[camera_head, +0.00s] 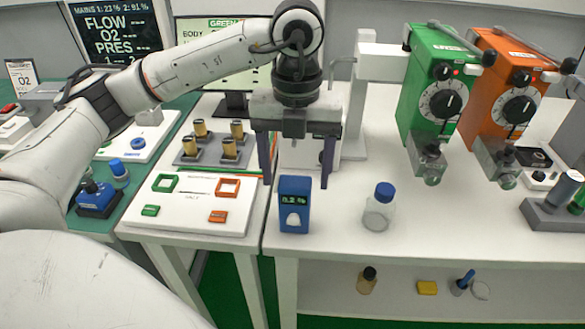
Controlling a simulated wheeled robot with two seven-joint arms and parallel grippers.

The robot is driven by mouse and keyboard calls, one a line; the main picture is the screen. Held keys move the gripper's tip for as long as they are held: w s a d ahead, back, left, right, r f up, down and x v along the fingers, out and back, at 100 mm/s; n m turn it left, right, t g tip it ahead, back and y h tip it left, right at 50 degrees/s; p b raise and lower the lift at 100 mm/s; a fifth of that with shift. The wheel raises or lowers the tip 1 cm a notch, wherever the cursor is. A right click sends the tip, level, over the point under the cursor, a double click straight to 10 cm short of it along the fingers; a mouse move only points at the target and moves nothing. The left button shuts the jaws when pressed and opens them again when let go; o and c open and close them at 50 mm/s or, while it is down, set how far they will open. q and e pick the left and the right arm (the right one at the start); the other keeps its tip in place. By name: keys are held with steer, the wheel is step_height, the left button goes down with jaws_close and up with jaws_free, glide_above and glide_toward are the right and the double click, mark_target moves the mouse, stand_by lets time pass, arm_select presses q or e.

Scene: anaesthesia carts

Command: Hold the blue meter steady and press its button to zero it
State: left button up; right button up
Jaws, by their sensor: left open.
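The blue meter (294,191) stands upright near the front left edge of the white table. Its small dark screen (294,199) reads what looks like 0.2 %. A pale rounded button (293,219) shows on its lower front face. My left gripper (297,184) points down from above, its two dark fingers spread wide. One finger is to the left of the meter and one to the right, with gaps; I cannot tell whether they touch it or how far behind it they are. My right gripper is not in view.
A clear jar with a blue cap (380,208) stands right of the meter. Green (430,90) and orange (497,90) vaporizers stand at the back right. A white board with coloured squares (190,203) lies on the left. Free table lies right of the jar.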

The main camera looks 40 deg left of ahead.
mark_target(295, 208)
arm_select(q)
step_height(295, 208, down, 10)
steer(key=shift+r, duration=0.25)
steer(key=c, duration=1.4)
